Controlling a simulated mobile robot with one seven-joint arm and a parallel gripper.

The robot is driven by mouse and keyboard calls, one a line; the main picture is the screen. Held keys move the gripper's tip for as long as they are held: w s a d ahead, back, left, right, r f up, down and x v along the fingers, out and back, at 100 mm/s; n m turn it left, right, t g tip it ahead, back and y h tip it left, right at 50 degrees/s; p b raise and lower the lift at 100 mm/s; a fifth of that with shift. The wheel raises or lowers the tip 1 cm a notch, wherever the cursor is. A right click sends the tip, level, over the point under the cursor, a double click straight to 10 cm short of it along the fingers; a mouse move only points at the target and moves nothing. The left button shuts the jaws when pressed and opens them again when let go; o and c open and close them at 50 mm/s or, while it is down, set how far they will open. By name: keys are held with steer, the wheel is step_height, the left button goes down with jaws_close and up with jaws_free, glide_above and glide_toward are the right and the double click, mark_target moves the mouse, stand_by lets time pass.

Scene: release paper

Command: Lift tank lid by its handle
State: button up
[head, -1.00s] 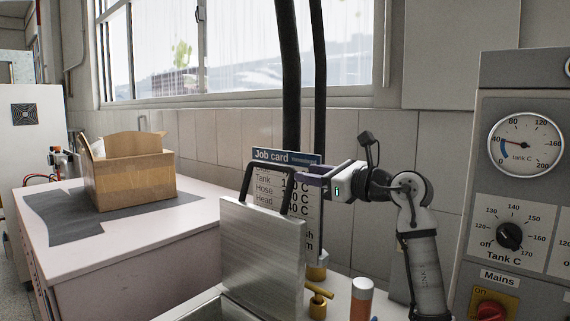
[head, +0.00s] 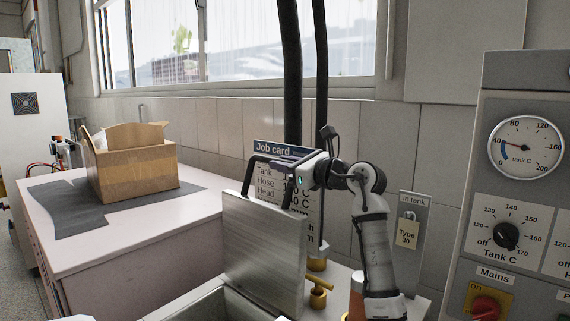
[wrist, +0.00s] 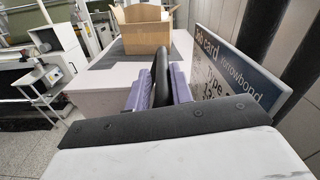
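The tank lid (head: 262,250) is a flat silver metal panel standing nearly upright, slightly tilted, over the open metal tank. Its black bar handle (head: 251,171) rises from the top edge. My gripper (head: 285,162) is at the upper right part of the handle. In the wrist view, the purple fingers of my gripper (wrist: 160,90) sit on both sides of the black handle (wrist: 161,72) and appear closed on it. The exact finger contact is partly hidden by the gripper body.
A job card (head: 270,148) stands close behind the lid and gripper. Brass fittings (head: 318,294) stand right of the lid. A control panel (head: 520,200) is at the right. An open cardboard box (head: 135,170) rests on the left counter (head: 130,240). Black hoses (head: 291,80) hang behind.

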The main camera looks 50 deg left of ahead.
jaws_close()
steer(key=shift+w+r+p, duration=0.15)
steer(key=shift+w+p, duration=0.2)
steer(key=shift+w, duration=0.05)
steer(key=w+p, duration=0.1)
steer(key=w, duration=0.1)
steer(key=w+f+m+p, duration=0.1)
steer(key=shift+w+a, duration=0.2)
steer(key=shift+w, duration=0.15)
steer(key=shift+o, duration=2.3)
jaws_free()
steer(key=shift+f, duration=0.1)
